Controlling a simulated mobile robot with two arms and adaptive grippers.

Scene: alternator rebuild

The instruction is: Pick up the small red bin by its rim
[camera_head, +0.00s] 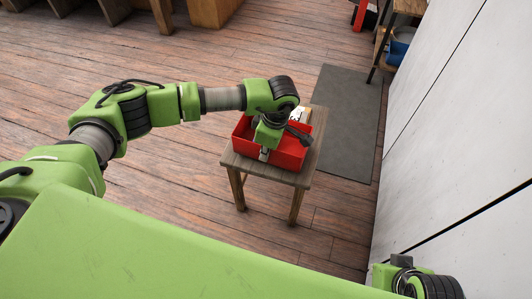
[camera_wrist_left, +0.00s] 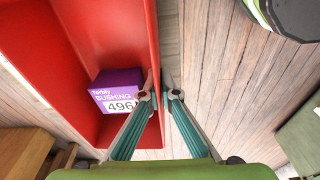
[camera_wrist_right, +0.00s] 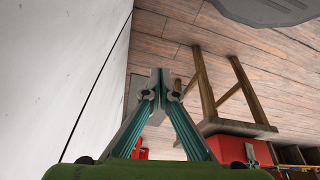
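The small red bin (camera_head: 291,157) sits on a small wooden table. My left gripper (camera_head: 264,153) is at the bin's near side, pointing down. In the left wrist view the rim of the bin (camera_wrist_left: 152,30) runs between the two fingertips (camera_wrist_left: 160,90), one inside the bin and one outside. The fingers are close together with the thin wall between them. A purple box marked "BUSHING 496" (camera_wrist_left: 117,90) lies inside the bin. In the right wrist view my right gripper (camera_wrist_right: 161,82) is shut and empty, away from the bin.
The wooden table (camera_head: 310,165) stands on a plank floor beside a dark grey mat (camera_head: 345,140). A white wall (camera_head: 450,130) runs along the right. Wooden furniture (camera_head: 215,10) stands at the back, and a blue container (camera_head: 398,50) sits at the back right.

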